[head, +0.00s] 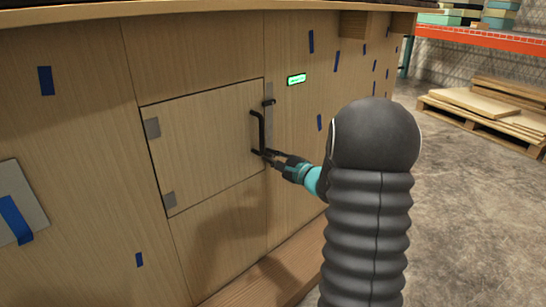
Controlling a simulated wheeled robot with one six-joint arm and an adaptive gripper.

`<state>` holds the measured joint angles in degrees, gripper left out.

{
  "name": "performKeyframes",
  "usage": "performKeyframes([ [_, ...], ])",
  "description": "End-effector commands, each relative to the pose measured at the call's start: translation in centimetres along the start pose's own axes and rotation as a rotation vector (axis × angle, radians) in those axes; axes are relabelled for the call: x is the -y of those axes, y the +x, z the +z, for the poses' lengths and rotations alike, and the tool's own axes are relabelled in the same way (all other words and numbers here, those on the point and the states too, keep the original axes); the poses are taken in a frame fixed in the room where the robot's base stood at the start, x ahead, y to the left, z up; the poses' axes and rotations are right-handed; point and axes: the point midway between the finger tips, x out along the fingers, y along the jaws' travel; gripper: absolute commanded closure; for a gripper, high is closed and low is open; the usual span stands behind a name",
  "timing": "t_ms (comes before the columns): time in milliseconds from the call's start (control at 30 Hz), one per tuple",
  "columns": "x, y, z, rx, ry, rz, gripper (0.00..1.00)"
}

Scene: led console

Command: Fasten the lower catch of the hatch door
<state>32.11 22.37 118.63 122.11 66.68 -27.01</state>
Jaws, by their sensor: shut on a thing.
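The hatch door (202,150) is a pale wooden panel in the front of the wooden console. It looks closed and about flush, with two grey hinges on its left edge. A black bar handle (261,127) stands near its right edge. The upper catch (268,101) is a small dark piece on a grey metal strip beside the door's right edge. My gripper (269,155) is at the lower catch, just right of the handle's lower end, and is shut on it. The fingers mostly hide the lower catch, so its angle cannot be told.
A small lit green display (296,79) sits on the console right of the door. Blue tape pieces dot the panel. A wooden ledge (270,272) runs along the console's foot. Open concrete floor (470,220) lies to the right, with a pallet of boards (490,108) behind.

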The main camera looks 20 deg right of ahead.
Motion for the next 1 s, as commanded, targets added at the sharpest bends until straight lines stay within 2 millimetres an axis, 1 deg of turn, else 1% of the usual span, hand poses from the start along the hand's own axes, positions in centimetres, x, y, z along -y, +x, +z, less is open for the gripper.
performKeyframes([
  [200,-0.6,0.0,0.0,0.002,-0.198,0.002,1.00],
  [500,-1.0,0.0,-0.1,0.002,-0.414,0.001,1.00],
  [700,-1.2,0.0,-0.2,0.002,-0.501,0.001,1.00],
  [1000,-1.3,0.0,-0.3,0.002,-0.551,0.002,1.00],
])
